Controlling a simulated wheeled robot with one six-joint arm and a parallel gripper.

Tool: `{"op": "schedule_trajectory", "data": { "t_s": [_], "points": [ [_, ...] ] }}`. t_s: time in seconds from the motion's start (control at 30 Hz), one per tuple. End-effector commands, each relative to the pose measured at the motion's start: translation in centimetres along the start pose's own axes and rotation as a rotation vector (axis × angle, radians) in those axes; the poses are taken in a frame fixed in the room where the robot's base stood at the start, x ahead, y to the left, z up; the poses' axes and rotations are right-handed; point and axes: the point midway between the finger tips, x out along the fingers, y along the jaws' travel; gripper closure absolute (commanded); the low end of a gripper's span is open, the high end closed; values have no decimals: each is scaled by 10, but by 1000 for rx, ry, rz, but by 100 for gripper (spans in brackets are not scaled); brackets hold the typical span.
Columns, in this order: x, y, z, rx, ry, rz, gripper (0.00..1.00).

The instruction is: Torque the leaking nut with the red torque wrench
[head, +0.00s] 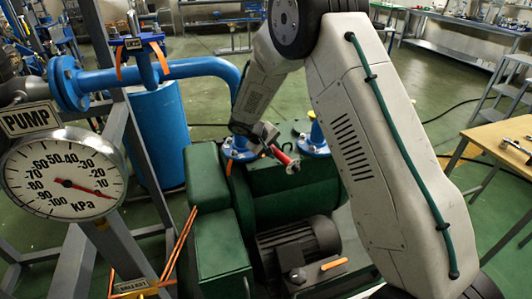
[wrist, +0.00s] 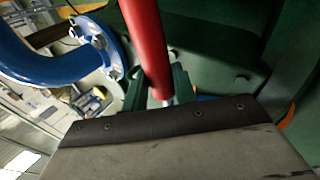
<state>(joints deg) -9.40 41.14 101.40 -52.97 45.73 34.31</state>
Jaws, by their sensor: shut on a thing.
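The red torque wrench (head: 281,155) is held by my gripper (head: 266,136) above the green pump. In the wrist view its red handle (wrist: 146,38) runs up and out of the top edge, and the fingers of my gripper (wrist: 158,88) are shut around its lower part. The wrench's working end is hard to make out. A blue pipe flange with bolts and nuts (wrist: 108,52) is left of the wrench, apart from it. In the head view blue flanges (head: 238,150) (head: 314,142) stand on the pump. I cannot tell which nut leaks.
The green pump (head: 205,228) with its dark motor (head: 298,250) fills the middle. A blue pipe (head: 185,68) arches in from the left. The PUMP gauge (head: 64,175) on a grey frame is at left. A wooden table (head: 505,140) is at right, with green floor between.

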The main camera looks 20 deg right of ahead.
Motion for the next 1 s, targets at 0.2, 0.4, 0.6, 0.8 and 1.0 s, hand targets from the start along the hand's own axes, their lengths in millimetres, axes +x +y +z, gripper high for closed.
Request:
{"op": "schedule_trajectory", "data": {
  "t_s": [0.2,0.4,0.6,0.8,1.0],
  "points": [
    [11,20,0,-95,70,-1,100],
    [20,32,-2,-171,122,-2,100],
    [33,50,-7,-273,195,-4,100],
    [36,54,-9,-308,219,-4,100],
    [35,53,-9,-302,215,-4,100]
  ]
}}
